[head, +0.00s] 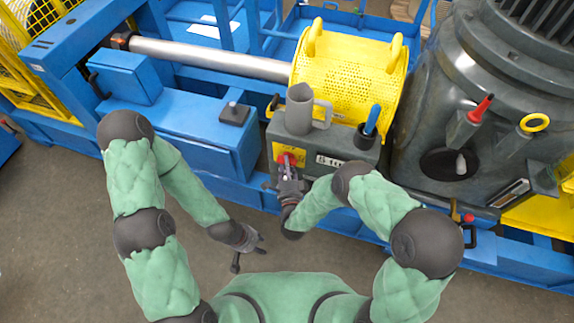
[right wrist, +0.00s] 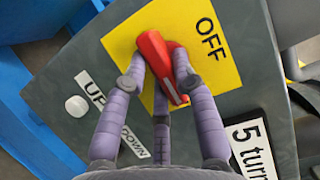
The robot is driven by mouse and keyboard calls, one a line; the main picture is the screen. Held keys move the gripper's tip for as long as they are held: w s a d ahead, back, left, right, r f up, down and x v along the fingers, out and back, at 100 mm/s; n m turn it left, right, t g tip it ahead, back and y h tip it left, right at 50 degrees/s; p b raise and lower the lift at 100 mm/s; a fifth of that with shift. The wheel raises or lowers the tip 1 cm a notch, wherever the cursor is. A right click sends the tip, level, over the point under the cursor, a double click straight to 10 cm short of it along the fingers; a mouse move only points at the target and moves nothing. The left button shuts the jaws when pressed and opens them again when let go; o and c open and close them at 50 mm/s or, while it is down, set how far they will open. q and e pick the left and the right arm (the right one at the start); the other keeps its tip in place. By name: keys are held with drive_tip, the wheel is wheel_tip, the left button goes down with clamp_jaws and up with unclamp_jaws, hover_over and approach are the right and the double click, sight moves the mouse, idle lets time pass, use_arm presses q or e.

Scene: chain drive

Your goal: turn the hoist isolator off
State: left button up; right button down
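The hoist isolator is a red rotary handle (right wrist: 158,62) on a yellow plate (right wrist: 222,72) marked OFF; it also shows in the head view (head: 286,158). In the right wrist view the handle slants from upper left to lower right, not lined up with the OFF word at the upper right. My right gripper (right wrist: 163,78) has its fingers against both sides of the handle, with a third finger below, partly hiding it. In the head view my right gripper (head: 288,172) is at the front of the grey box. My left gripper (head: 250,250) is open and empty, low above the floor.
The grey box (head: 350,150) carries a grey jug (head: 300,108) and a cup with a blue-handled tool (head: 371,118). A white button (right wrist: 76,106) and an UP/DOWN label (right wrist: 130,142) sit beside the isolator. A large grey motor (head: 440,110) stands at right.

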idle(0.3)
drive_tip(key=shift+r+n+g+h+p, duration=0.2)
drive_tip(key=shift+n+g+h+p, duration=0.75)
drive_tip(key=shift+n, duration=1.25)
drive_tip(key=shift+r+n+g+h+p, duration=0.15)
drive_tip(key=shift+n+g+h+p, duration=0.7)
drive_tip(key=shift+n, duration=1.35)
drive_tip(key=shift+r+n+g+h+p, duration=0.2)
drive_tip(key=shift+n+g+h+p, duration=0.75)
drive_tip(key=shift+n, duration=1.25)
drive_tip(key=shift+t, duration=0.25)
drive_tip(key=c, duration=1)
unclamp_jaws()
